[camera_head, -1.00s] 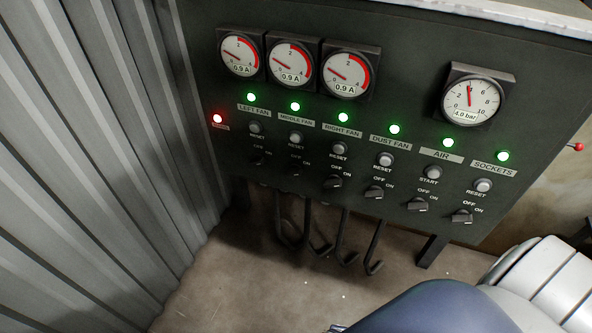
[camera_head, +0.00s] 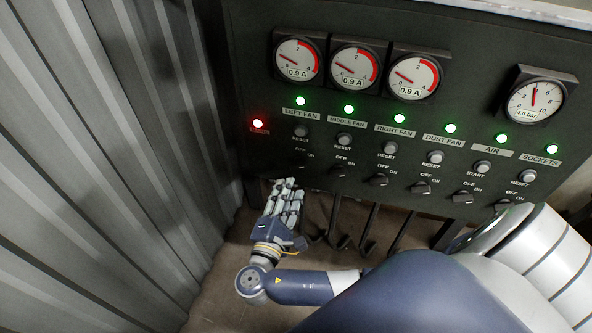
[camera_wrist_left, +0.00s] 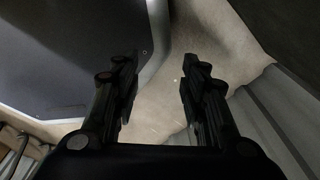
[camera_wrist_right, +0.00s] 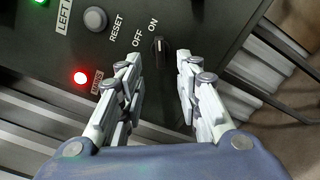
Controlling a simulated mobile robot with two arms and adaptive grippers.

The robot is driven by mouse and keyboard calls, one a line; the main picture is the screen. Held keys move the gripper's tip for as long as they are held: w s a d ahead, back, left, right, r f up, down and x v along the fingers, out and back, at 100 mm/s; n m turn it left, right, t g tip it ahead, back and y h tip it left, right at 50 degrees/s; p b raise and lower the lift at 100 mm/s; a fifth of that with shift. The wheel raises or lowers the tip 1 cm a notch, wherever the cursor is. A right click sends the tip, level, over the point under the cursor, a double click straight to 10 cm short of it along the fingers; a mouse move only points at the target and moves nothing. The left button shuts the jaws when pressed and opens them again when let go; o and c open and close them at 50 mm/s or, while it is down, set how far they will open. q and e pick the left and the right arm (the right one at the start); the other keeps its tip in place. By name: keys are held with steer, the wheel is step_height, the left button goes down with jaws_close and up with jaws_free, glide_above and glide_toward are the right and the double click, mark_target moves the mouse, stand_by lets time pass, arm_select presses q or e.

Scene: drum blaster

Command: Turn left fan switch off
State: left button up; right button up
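The left fan switch, a small black rotary knob (camera_wrist_right: 160,52), shows in the right wrist view beside its OFF and ON labels. Its white mark appears to point to the ON side. In the head view the knob is dark and hard to make out, just above my right gripper (camera_head: 288,188). My right gripper (camera_wrist_right: 158,75) is open and empty, its fingertips in front of the panel to either side of the knob's line, not gripping it. The green left fan lamp (camera_head: 301,101) is lit. My left gripper (camera_wrist_left: 160,72) is open and empty, away from the panel.
The dark control panel (camera_head: 259,60) carries gauges, lit green lamps and a row of similar knobs, with the middle fan knob (camera_head: 340,172) to the right. A red lamp (camera_head: 257,124) is lit. A corrugated wall (camera_head: 100,150) stands close on the left. Dark hooks hang below the panel.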

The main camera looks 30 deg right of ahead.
mark_target(297, 168)
steer(key=x, duration=0.7)
steer(key=shift+w+d+p, duration=0.25)
steer(key=shift+p, duration=0.15)
jaws_close()
